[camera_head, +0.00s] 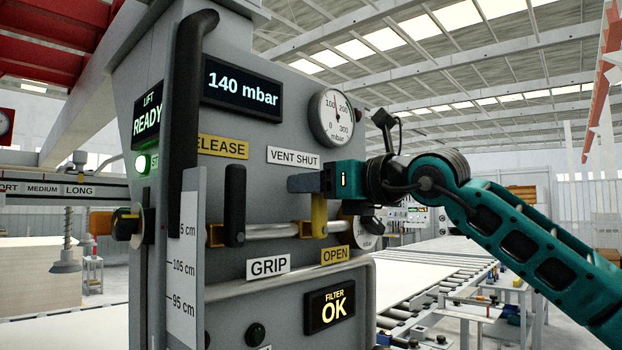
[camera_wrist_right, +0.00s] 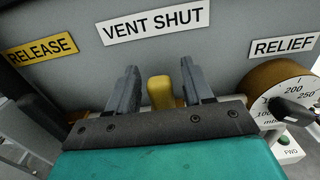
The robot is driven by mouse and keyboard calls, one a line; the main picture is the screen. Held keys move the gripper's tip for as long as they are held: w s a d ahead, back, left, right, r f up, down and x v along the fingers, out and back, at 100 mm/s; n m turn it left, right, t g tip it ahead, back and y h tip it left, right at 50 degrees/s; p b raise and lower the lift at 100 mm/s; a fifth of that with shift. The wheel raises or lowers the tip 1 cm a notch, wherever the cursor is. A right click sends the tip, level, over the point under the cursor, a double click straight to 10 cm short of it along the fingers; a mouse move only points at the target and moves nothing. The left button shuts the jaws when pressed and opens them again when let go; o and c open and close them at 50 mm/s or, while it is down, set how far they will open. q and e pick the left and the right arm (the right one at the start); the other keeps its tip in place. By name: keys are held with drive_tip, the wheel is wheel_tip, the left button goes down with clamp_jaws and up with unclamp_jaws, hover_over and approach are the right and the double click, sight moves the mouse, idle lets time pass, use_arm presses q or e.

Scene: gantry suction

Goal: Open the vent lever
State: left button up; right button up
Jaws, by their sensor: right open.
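The yellow vent lever (camera_head: 319,214) stands upright on the horizontal pipe of the grey control panel, below the sign VENT SHUT (camera_head: 293,158) and above the yellow sign OPEN (camera_head: 335,254). My right gripper (camera_head: 305,183) is at the lever's upper end and partly hides it. In the right wrist view, the lever's yellow top (camera_wrist_right: 160,92) sits between the two spread fingers (camera_wrist_right: 159,80), with visible gaps on both sides. The fingers are open and not clamped on it. My left gripper is not in view.
A black lever (camera_head: 235,205) stands left of the vent lever, above the GRIP sign (camera_head: 268,266). A long black handle (camera_head: 187,100) and a scale plate (camera_head: 185,270) are further left. The display (camera_head: 242,88) reads 140 mbar. A relief dial (camera_wrist_right: 285,92) is close on the right.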

drive_tip(key=shift+w+a, duration=0.35)
clamp_jaws()
idle(0.3)
